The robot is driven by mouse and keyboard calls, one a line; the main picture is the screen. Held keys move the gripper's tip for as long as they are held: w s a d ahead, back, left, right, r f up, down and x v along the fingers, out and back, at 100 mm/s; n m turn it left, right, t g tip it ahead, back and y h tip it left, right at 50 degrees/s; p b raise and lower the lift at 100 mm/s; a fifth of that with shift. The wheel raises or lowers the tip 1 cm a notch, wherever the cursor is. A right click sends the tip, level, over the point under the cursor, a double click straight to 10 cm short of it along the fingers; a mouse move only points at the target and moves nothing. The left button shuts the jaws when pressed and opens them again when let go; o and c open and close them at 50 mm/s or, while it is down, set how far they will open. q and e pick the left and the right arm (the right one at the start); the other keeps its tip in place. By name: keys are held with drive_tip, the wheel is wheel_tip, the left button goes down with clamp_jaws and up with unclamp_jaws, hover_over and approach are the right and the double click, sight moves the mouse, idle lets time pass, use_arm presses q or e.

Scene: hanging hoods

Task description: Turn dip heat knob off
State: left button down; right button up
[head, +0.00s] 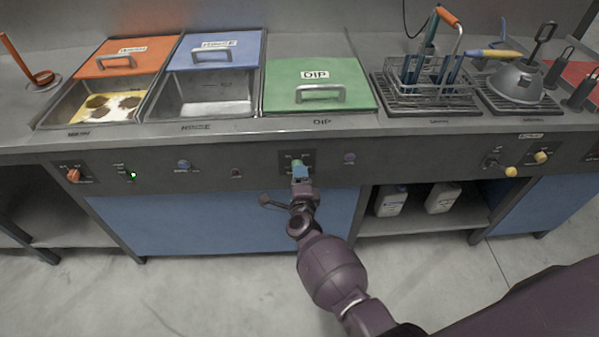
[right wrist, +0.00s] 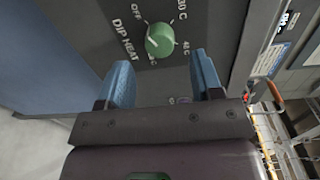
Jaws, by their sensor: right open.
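The green dip heat knob (right wrist: 160,40) sits on a dark plate marked "DIP HEAT", with "OFF" at its upper left and temperature marks around it. I cannot tell for certain which mark it points to. In the head view the knob (head: 297,163) is on the front panel below the green DIP lid (head: 318,84). My right gripper (right wrist: 163,66) is open, its two blue fingers on either side of and just short of the knob, with nothing between them. In the head view the right gripper (head: 300,172) partly covers the knob's plate. My left gripper is not in view.
Other controls share the panel: an orange knob (head: 73,175), a blue knob (head: 183,164) and yellow handles (head: 511,171) at the right. The counter edge overhangs above. A wire basket (head: 428,95) stands on top; white bottles (head: 391,200) stand on the shelf below.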

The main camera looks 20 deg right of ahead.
drive_tip(key=v, duration=0.7)
drive_tip(key=shift+p, duration=0.4)
drive_tip(key=shift+s, duration=0.15)
wheel_tip(320, 180, up, 4)
drive_tip(key=w+a+n+y, duration=0.1)
drive_tip(key=a+n+y, duration=0.3)
drive_tip(key=n, duration=0.5)
drive_tip(key=s+d+f+n+g, duration=0.1)
drive_tip(key=s+d+n, duration=0.3)
drive_tip(key=s, duration=0.5)
drive_tip(key=s+d+f+n+g, duration=0.2)
drive_tip(key=s+d+n, duration=0.3)
drive_tip(key=s, duration=0.4)
drive_tip(key=s+d+f+n+g, duration=0.1)
drive_tip(key=s+d+n, duration=0.3)
drive_tip(key=s, duration=0.6)
drive_tip(key=shift+d+f+n+g+y+p, duration=0.15)
drive_tip(key=shift+d+n+g+y+p, duration=0.2)
drive_tip(key=shift+g, duration=0.55)
drive_tip(key=shift+s, duration=0.1)
